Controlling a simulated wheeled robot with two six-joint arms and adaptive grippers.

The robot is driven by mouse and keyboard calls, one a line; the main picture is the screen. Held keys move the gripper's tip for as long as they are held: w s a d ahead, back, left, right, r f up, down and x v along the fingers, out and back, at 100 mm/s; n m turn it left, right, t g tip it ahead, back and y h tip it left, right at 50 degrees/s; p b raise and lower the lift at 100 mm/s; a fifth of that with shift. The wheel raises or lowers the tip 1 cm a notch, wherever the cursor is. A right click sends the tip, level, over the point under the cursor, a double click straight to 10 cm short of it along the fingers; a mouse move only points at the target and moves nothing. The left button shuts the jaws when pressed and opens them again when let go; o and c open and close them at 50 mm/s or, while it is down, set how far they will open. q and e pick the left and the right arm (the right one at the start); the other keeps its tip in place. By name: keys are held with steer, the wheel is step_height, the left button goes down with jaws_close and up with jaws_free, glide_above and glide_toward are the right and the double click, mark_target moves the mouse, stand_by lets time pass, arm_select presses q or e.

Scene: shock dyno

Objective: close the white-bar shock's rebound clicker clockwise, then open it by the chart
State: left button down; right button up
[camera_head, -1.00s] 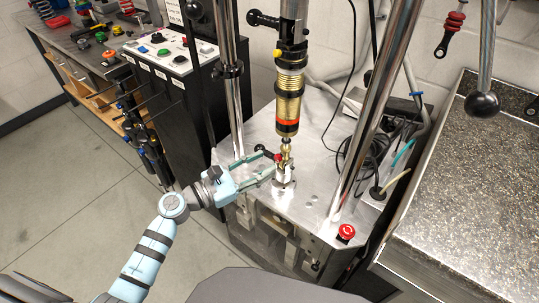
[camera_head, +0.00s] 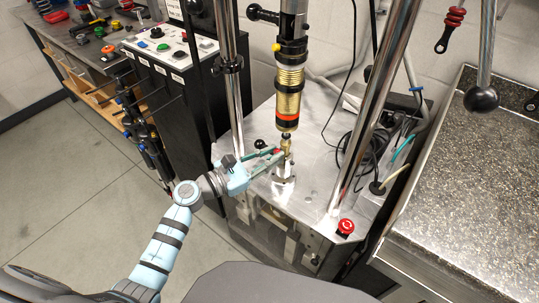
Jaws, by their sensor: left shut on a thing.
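The shock (camera_head: 290,90) hangs upright in the dyno, with a gold body and an orange-red band near its lower end. Its shaft runs down to a small brass-coloured lower end (camera_head: 286,146) above the silver clevis on the base plate (camera_head: 310,180). My left gripper (camera_head: 279,156) reaches in from the left and is shut on the rebound clicker at that lower end; the fingers hide most of the clicker. I cannot make out a white bar on the shock. My right gripper is not in view.
Two chrome columns (camera_head: 229,80) flank the shock. A red emergency button (camera_head: 346,226) sits at the front right corner of the base. Black cables (camera_head: 367,150) lie at the right. A control box (camera_head: 170,47) and a speckled bench (camera_head: 470,170) stand either side.

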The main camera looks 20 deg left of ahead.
arm_select(q)
steer(key=n+p, duration=0.3)
steer(key=n, duration=0.3)
steer(key=n+p, duration=0.3)
steer(key=n, duration=0.3)
steer(key=shift+r+n, duration=0.2)
steer(key=shift+n, duration=0.2)
steer(key=n+p, duration=0.2)
steer(key=n, duration=0.3)
steer(key=shift+p, duration=0.4)
steer(key=n+p, duration=0.2)
steer(key=n, duration=0.3)
steer(key=shift+f+n, duration=0.1)
steer(key=shift+n, duration=0.3)
steer(key=c, duration=1.5)
jaws_free()
steer(key=shift+f, duration=0.1)
